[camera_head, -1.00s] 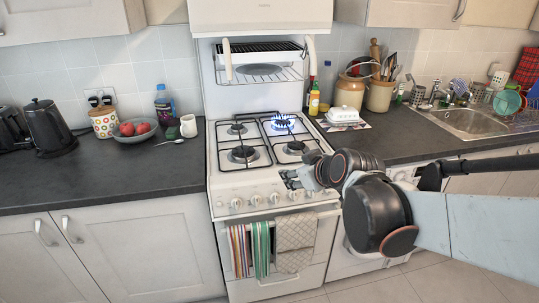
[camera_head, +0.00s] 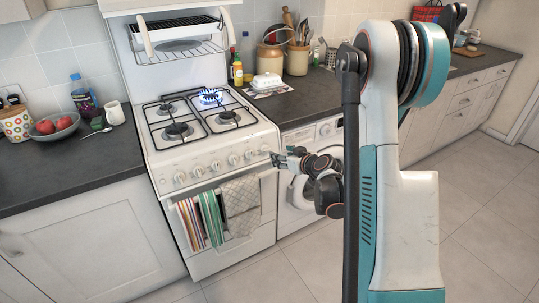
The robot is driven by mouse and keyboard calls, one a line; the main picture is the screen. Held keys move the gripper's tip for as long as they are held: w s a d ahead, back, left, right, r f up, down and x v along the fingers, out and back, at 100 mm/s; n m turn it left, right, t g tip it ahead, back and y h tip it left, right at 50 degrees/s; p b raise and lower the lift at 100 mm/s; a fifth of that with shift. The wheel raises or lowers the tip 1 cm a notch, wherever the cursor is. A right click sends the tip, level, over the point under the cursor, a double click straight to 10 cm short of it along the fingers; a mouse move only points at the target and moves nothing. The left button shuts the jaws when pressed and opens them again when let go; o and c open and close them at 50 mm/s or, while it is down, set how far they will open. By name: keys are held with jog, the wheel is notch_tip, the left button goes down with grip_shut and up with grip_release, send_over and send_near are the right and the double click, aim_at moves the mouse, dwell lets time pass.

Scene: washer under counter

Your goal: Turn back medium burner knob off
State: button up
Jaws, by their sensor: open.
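The white gas stove (camera_head: 170,217) stands left of centre with its four-burner hob. A blue flame burns on the back right burner (camera_head: 210,97). The row of white control knobs (camera_head: 215,166) runs along the stove's front panel; which one belongs to the lit burner cannot be told. My gripper (camera_head: 277,158) is open and empty, close to the right end of the knob row. Its fingers point left towards the panel. Contact with a knob cannot be made out at this size.
Striped towels (camera_head: 199,220) and a pale checked cloth (camera_head: 241,207) hang on the oven door below the knobs. A white washing machine (camera_head: 298,213) stands to the right, behind my arm. A butter dish (camera_head: 267,82) sits on the counter. The floor in front is clear.

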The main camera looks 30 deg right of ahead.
aim_at(268, 151)
jog(key=b+x, duration=0.1)
jog(key=x, duration=0.3)
jog(key=b+x, duration=0.1)
jog(key=x, duration=0.4)
jog(key=d+f+b+x, duration=0.1)
jog(key=b+x, duration=0.1)
jog(key=x, duration=0.2)
jog(key=shift+w+f, duration=0.15)
jog(key=c, duration=1.1)
